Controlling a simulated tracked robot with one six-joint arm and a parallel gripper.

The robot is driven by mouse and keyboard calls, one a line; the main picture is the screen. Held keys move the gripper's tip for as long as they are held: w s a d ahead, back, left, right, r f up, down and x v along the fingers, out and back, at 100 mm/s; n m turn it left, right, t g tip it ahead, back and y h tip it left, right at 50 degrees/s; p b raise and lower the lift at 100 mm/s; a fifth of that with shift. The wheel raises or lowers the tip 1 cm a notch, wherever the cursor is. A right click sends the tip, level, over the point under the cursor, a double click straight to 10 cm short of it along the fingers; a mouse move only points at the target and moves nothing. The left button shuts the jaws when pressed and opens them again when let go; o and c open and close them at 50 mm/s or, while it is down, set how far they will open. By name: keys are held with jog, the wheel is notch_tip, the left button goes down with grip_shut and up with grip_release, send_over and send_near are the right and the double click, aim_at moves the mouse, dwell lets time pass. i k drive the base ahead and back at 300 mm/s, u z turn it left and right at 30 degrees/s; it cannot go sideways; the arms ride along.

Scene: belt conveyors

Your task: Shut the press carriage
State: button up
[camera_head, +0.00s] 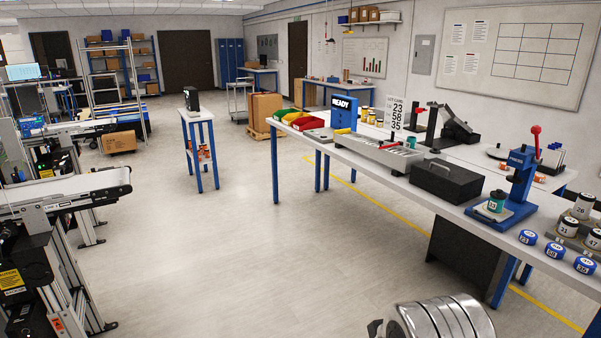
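A blue press (520,178) with a red-knobbed lever stands on the long white bench at the right. Its blue base reaches out to the front left of the column. A teal can (497,200) marked with a number stands on the front part of this base, in front of the column and apart from it. The carriage seems to be the part under the can, but its edges are too small to tell clearly.
A dark box (447,180) sits left of the press. Blue lids (555,251) and several numbered jars (568,227) lie to its right. A grey feeder (375,152) and a blue READY unit (344,112) are farther left. The floor (230,250) left of the bench is free; conveyors (70,188) stand beyond.

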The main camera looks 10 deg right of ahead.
aim_at(482, 209)
jog(key=i, duration=0.85)
jog(key=z, duration=1.85)
jog(key=k, duration=0.2)
jog(key=u, duration=0.55)
